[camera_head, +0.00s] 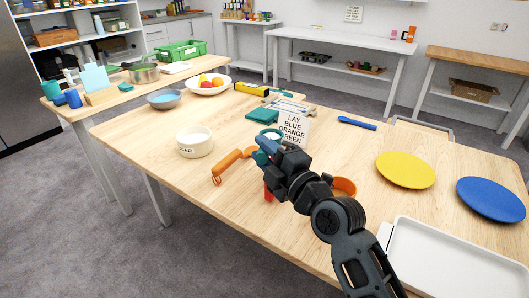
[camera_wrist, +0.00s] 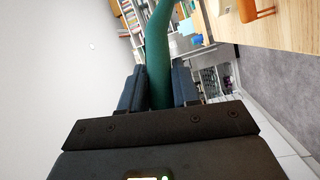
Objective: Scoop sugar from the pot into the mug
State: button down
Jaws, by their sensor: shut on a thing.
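The cream pot labelled SUGAR (camera_head: 194,143) stands upright on the table, left of my gripper. My gripper (camera_head: 266,150) is above the table, right of the pot. It is shut on a teal handle (camera_wrist: 158,50), which rises between the fingers in the wrist view and curves at the top. The handle's far end is out of that view. In the head view a round teal rim with a pale inside shows just behind my gripper; I cannot tell whether it is a scoop or a mug. An orange round vessel (camera_head: 345,186) is partly hidden behind my arm.
An orange utensil (camera_head: 232,161) lies between pot and gripper. A sign card (camera_head: 292,129) stands behind the gripper. Yellow (camera_head: 406,170) and blue (camera_head: 490,199) plates and a white tray (camera_head: 455,260) are at the right. A fruit bowl (camera_head: 208,88) is farther back.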

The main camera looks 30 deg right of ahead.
jog(key=shift+f, duration=0.15)
jog(key=shift+f+b, duration=0.2)
jog(key=shift+b, duration=0.45)
jog(key=shift+s+d+m+t+h+b, duration=0.15)
jog(key=shift+d+m+h+b, duration=0.35)
jog(key=shift+m, duration=1.05)
jog(key=shift+s+d+m+t+h+b, duration=0.2)
jog(key=shift+d+m+b, duration=0.45)
jog(key=shift+m, duration=0.95)
jog(key=shift+w+d+m+t+h+b, duration=0.1)
jog(key=shift+d+m+t+h+b, duration=0.25)
jog(key=shift+d+m, duration=0.8)
jog(key=s+d+f+m+g+h, duration=0.1)
jog(key=d+m+h, duration=0.3)
jog(key=d+m, duration=0.6)
jog(key=shift+s+d+f+m+g, duration=0.25)
jog(key=shift+s+f+m, duration=0.25)
jog(key=shift+m, duration=4.1)
